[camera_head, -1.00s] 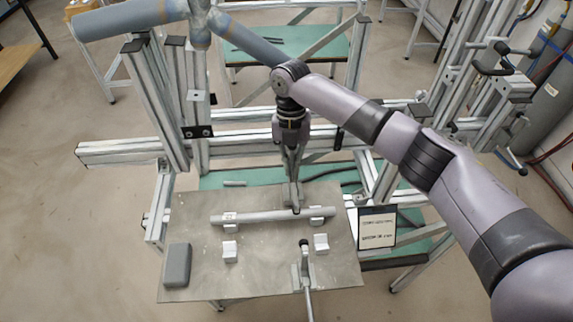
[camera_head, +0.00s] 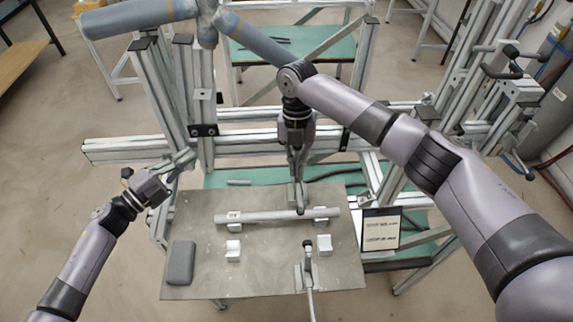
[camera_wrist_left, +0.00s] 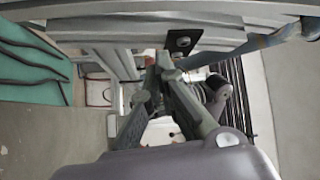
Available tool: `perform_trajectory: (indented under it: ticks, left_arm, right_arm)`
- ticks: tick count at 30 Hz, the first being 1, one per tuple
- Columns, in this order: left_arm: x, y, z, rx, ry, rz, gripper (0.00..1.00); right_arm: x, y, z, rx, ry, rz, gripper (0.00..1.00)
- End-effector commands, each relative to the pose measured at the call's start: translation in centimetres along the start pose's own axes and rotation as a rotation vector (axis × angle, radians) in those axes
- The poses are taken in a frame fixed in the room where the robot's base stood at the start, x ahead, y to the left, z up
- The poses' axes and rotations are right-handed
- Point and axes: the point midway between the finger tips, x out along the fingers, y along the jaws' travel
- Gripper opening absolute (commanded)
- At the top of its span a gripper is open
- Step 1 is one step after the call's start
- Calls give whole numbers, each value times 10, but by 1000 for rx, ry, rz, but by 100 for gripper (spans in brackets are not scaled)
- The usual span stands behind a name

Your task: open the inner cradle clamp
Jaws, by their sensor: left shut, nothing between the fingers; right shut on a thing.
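A toggle-type clamp (camera_head: 308,265) with a dark tip and a pale handle stands at the front right of the grey metal plate (camera_head: 200,215); I cannot tell from its look whether it is the inner cradle clamp or how far it is open. A grey tube (camera_head: 255,216) lies across two pale supports behind it. My right gripper (camera_head: 300,207) reaches down and is shut on the tube, right of its middle. My left gripper (camera_head: 188,155) is shut and empty, at the left behind the plate, near the upright frame posts. Its fingers converge in the left wrist view (camera_wrist_left: 163,62).
Two pale cradle blocks (camera_head: 233,250) (camera_head: 324,245) stand on the plate in front of the tube. A dark grey block (camera_head: 181,263) lies at its front left. A sign (camera_head: 381,229) stands right of the plate. Aluminium frame posts (camera_head: 165,100) and a rail (camera_head: 120,151) border the left gripper.

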Motion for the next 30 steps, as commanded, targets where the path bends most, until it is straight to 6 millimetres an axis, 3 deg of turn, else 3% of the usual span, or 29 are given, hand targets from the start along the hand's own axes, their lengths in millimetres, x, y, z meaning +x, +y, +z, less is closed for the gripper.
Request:
perform_trajectory:
  ticks: [1, 3, 7, 9, 17, 30]
  left_arm:
    - [16, -10, -41, 41, 167, 26, 0]
    - [22, -12, -94, 76, 381, 77, 0]
    - [7, -6, -166, 116, 692, 185, 0]
    - [22, 4, -161, 36, 674, 217, 0]
    - [40, 18, -166, -60, 676, 278, 0]
    - [104, 38, -219, -61, 676, 275, 0]
  right_arm:
    - [-2, -1, 2, 3, -5, 0, 0]
    - [-2, -1, 2, 3, -5, 0, 0]
    - [-2, -1, 2, 3, -5, 1, 0]
    - [-2, -1, 2, 4, -5, 1, 0]
    - [-2, -1, 2, 3, -5, 0, 0]
    - [-2, -1, 2, 3, -5, 0, 0]
